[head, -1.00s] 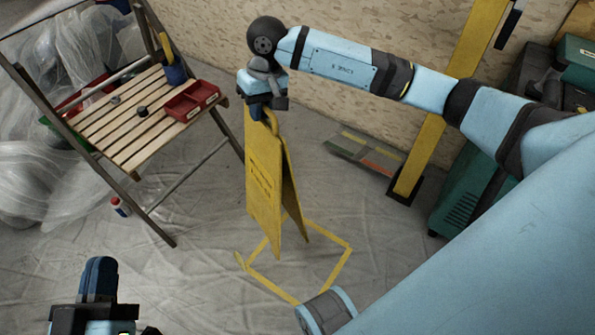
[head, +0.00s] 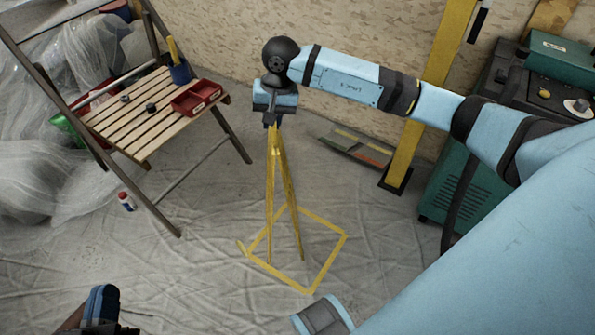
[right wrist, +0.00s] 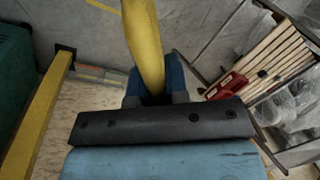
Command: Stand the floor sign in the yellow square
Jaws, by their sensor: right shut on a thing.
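The yellow floor sign (head: 271,200) is upright and seen nearly edge-on, its two panels spread in a narrow inverted V. My right gripper (head: 272,118) is shut on its top, above it. The yellow square (head: 330,263) is a tape outline on the floor. The sign's lower ends appear within the outline in the head view; I cannot tell whether they touch the floor. My left gripper (head: 101,305) is at the bottom left, away from the sign, its opening unclear.
A slatted wooden chair (head: 140,115) with a red tray (head: 196,97) and blue cup (head: 179,73) stands left of the sign. A small bottle (head: 127,202) is on the floor. A yellow post (head: 405,150) and green machine (head: 455,190) stand right. Floor around the square is clear.

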